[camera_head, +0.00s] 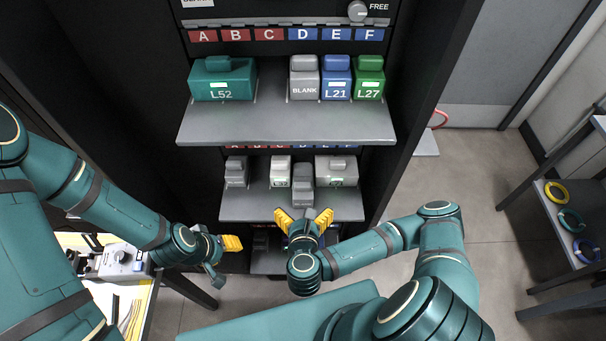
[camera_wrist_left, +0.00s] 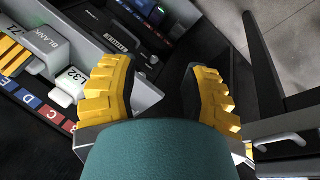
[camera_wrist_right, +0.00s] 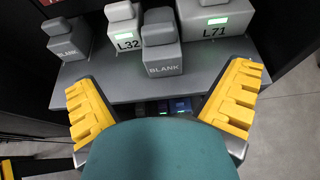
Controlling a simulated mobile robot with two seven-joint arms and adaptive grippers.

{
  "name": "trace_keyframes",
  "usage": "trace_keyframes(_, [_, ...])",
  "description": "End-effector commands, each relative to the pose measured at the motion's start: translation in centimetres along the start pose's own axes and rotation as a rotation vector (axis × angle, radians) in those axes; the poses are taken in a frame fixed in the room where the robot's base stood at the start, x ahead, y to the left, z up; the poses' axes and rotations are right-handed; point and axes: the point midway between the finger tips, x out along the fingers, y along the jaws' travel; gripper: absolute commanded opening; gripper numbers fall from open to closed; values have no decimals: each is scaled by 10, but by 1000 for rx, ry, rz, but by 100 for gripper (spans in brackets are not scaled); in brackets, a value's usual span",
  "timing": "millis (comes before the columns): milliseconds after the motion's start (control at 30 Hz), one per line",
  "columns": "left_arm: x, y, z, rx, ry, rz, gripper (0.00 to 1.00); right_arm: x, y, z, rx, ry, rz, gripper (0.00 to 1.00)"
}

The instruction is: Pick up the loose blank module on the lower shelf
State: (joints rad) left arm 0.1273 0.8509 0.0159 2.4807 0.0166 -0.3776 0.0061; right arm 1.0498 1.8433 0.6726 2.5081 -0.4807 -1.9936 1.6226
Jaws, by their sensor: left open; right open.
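A grey module labelled BLANK (camera_head: 302,190) stands on the lower shelf (camera_head: 240,208), forward of the modules around it. It also shows in the right wrist view (camera_wrist_right: 163,60), near the shelf's front edge. A second grey BLANK module (camera_head: 236,173) sits farther left on that shelf. My right gripper (camera_head: 303,217) is open and empty in front of the shelf, with the forward BLANK module ahead between its fingers and apart from them. My left gripper (camera_head: 232,243) is open and empty, lower left of the shelf.
White-labelled L32 (camera_wrist_right: 123,30) and wider L71 (camera_wrist_right: 216,22) flank the forward BLANK module on the lower shelf. The upper shelf (camera_head: 285,125) overhangs with L52, BLANK, L21 and L27. A side table with a device (camera_head: 122,262) stands lower left.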

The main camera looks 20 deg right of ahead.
Motion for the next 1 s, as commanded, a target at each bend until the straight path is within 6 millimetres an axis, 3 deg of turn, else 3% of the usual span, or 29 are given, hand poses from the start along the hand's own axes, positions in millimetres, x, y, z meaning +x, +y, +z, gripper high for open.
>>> trace_keyframes(600, [56,-22,28,15,-53,5,47,58,0,-3,-4,-6,2,100])
trace_keyframes(1000, [58,-22,30,17,-59,6,47,93,0,-1,-2,-3,-1,100])
